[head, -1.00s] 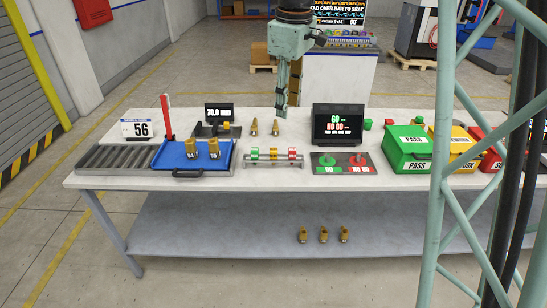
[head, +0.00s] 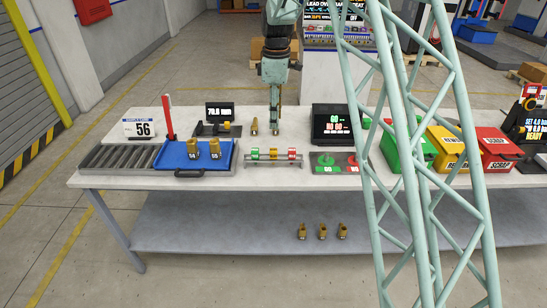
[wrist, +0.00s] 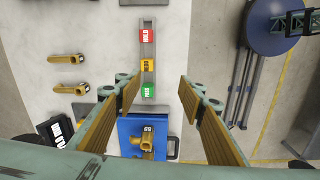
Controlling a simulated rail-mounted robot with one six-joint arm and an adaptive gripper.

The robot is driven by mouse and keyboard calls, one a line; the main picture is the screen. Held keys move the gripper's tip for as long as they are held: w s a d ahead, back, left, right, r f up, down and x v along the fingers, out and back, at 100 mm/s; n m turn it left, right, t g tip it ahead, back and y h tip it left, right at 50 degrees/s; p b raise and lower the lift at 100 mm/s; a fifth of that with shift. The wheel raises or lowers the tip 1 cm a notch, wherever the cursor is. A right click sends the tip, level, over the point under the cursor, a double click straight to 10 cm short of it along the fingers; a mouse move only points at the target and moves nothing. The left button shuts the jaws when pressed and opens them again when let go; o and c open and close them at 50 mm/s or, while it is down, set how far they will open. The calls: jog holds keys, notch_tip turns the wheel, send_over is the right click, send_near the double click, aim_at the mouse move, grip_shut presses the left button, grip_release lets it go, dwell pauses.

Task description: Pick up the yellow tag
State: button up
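The yellow tag (head: 273,154) sits in the middle of a small grey rack (head: 250,164) near the table's front edge. A green tag (head: 255,154) is on its left and a red tag (head: 292,154) on its right. In the wrist view, the yellow tag (wrist: 147,65) stands between the red and green ones. My gripper (head: 275,130) points down over the table, behind the rack in the head view. In the wrist view, my gripper (wrist: 160,95) has its two fingers wide apart with nothing held between them. Its height above the tags is hard to judge.
A blue tray (head: 229,163) with two brass parts lies left of the rack. A brass fitting (head: 254,126) stands behind it; another beside it is mostly hidden by my gripper. A dark display (head: 331,122) and a green-and-red button plate (head: 340,168) are to the right.

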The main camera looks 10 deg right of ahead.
jog(key=n+p, duration=0.1)
jog(key=n, duration=0.1)
send_over(273, 149)
notch_tip(273, 149, down, 6)
jog(key=shift+s, duration=0.3)
jog(key=shift+a+f, duration=0.1)
jog(key=shift+m, duration=0.3)
jog(key=shift+f, duration=4.25)
jog(key=shift+f, duration=0.2)
jog(key=shift+w+f+p, duration=0.1)
jog(key=shift+f+p, duration=0.25)
jog(key=shift+f, duration=2.05)
jog(key=c, duration=0.9)
